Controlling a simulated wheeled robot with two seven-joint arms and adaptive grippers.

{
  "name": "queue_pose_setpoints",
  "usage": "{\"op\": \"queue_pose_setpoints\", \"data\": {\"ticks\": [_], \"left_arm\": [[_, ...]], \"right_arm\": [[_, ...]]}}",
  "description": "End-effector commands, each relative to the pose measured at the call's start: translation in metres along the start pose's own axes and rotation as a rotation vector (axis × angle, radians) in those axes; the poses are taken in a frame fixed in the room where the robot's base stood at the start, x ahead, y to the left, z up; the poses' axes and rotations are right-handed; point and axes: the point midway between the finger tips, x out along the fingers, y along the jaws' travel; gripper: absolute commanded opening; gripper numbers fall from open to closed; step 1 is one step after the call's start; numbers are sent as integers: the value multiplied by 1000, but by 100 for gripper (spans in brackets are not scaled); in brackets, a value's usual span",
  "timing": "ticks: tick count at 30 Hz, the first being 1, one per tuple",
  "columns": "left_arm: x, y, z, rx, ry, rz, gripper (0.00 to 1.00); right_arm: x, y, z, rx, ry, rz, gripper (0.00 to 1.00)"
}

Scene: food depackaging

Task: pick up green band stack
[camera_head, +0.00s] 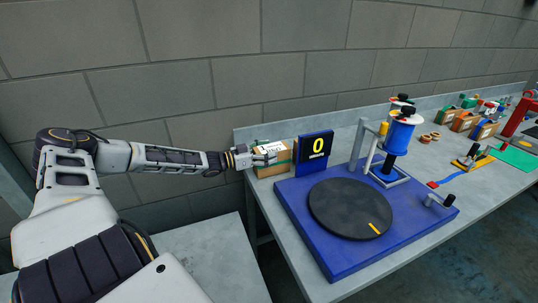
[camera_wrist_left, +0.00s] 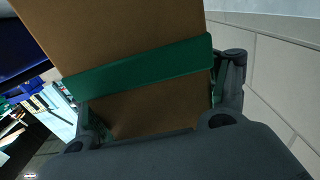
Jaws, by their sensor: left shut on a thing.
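The green band stack is a brown cardboard box (camera_head: 271,170) with a green band around it, at the left end of the long bench behind the blue machine. My left gripper (camera_head: 264,157) reaches it from the left and is shut on it. In the left wrist view the brown box (camera_wrist_left: 130,30) and its green band (camera_wrist_left: 140,66) fill the space between the two fingers (camera_wrist_left: 160,115). I cannot tell whether the box touches the bench. My right gripper is not in view.
Several other banded boxes (camera_head: 466,121) sit farther right. A grey wall (camera_head: 200,80) is close behind. A lower grey table (camera_head: 205,262) is at front left.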

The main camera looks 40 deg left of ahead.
Motion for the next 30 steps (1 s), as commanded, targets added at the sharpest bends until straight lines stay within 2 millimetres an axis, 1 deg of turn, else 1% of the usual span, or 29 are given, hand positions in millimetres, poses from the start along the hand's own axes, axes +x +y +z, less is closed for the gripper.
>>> {"op": "queue_pose_setpoints", "data": {"ticks": [1, 8, 15, 18, 24, 30], "left_arm": [[0, 0, -5, 2, 3, 1, 34], [1, 0, -25, 4, 4, 2, 34], [1, 0, -55, 5, 4, 2, 33], [1, 0, -68, 5, 4, 2, 33], [0, 0, -88, 4, 4, 2, 33], [0, 0, -97, 2, 4, 1, 32]], "right_arm": [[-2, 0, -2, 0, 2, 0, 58], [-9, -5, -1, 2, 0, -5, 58], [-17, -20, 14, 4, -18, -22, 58], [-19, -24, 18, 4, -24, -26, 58], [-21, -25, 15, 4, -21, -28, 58], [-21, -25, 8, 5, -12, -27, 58]]}}
